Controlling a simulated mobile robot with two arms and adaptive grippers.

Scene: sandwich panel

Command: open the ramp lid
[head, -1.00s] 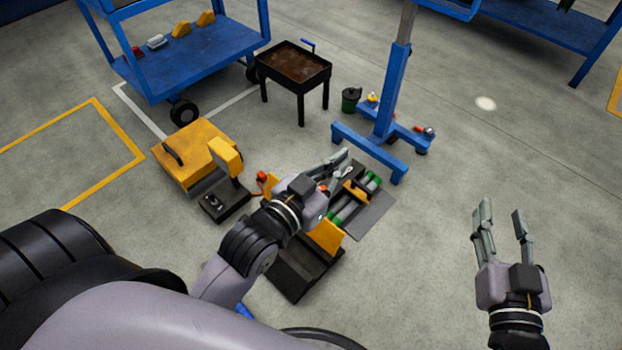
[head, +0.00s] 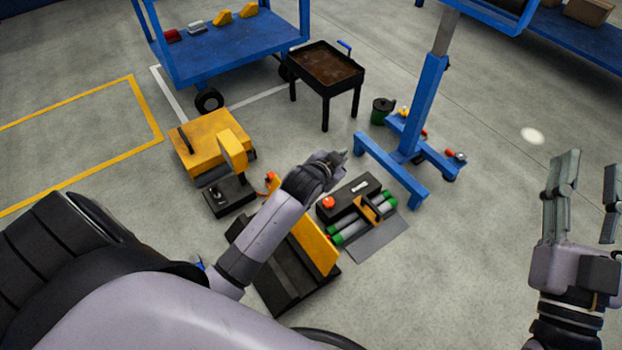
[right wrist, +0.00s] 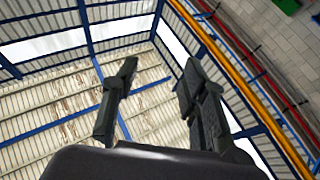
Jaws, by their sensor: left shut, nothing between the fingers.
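I cannot tell for certain which part is the ramp lid. A slanted yellow panel (head: 315,243) stands on a low black unit (head: 278,272) on the floor in the head view. Beside it is a dark box (head: 349,199) with a red knob (head: 328,202) and green-ended cylinders (head: 363,219). My left gripper (head: 341,157) is shut and empty, just above and beyond the dark box in the picture; my forearm hides part of the black unit. My right gripper (head: 590,178) is open and empty at the right, away from these units; it also shows in the right wrist view (right wrist: 158,75).
A yellow machine (head: 215,142) with a black base stands left of my left arm. Beyond are a black tray table (head: 325,68), a blue stand (head: 425,108), a green bin (head: 382,109) and a blue cart (head: 235,47). The floor between the stand and my right gripper is clear.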

